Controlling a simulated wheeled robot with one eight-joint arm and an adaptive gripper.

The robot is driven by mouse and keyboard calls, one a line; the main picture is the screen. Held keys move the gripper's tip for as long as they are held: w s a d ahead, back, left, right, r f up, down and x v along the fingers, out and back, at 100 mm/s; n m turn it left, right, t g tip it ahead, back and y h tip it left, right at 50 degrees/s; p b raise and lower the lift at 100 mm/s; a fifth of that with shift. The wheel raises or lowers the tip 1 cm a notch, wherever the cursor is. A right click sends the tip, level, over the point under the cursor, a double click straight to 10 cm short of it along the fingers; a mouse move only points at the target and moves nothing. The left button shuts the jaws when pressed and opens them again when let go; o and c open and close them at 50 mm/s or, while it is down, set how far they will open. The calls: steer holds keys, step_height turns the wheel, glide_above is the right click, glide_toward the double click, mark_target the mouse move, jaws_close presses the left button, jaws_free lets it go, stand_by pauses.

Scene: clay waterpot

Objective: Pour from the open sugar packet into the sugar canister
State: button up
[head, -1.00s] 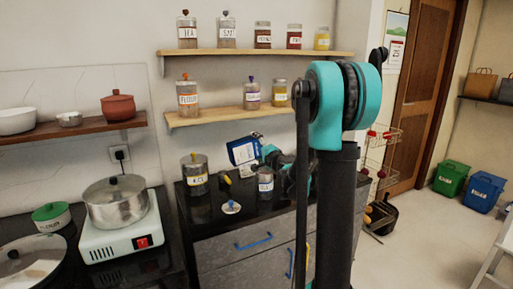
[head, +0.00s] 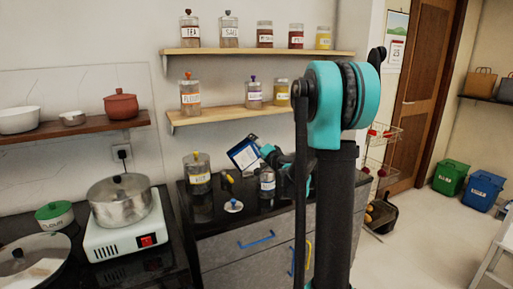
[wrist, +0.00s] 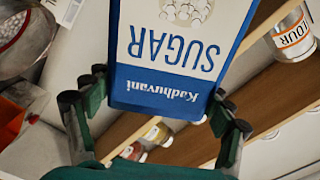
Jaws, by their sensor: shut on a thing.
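The blue and white sugar packet (head: 243,155) is tilted in the air above the counter in the head view. My gripper (head: 264,151) is shut on it from the right. In the wrist view the packet (wrist: 175,50) fills the top middle, its lettering upside down, with my gripper's fingers (wrist: 160,95) on both sides. The open glass sugar canister (head: 267,184) stands upright on the black counter, below and to the right of the packet. A lid (head: 233,206) with a knob lies on the counter left of the canister. The packet's mouth and any falling sugar cannot be made out.
A lidded glass jar (head: 197,174) stands on the counter left of the packet. Wall shelves (head: 240,114) with labelled jars are behind. A steel pot (head: 120,200) sits on a white stove (head: 125,236) at the left. The front of the counter is mostly clear.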

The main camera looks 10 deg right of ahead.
steer(key=shift+a+n, duration=0.15)
steer(key=shift+n, duration=0.45)
steer(key=shift+r, duration=0.1)
steer(key=n, duration=0.2)
steer(key=shift+s+a+r+n, duration=0.15)
steer(key=shift+a+r+n, duration=0.15)
steer(key=shift+r, duration=0.1)
steer(key=shift+d, duration=0.1)
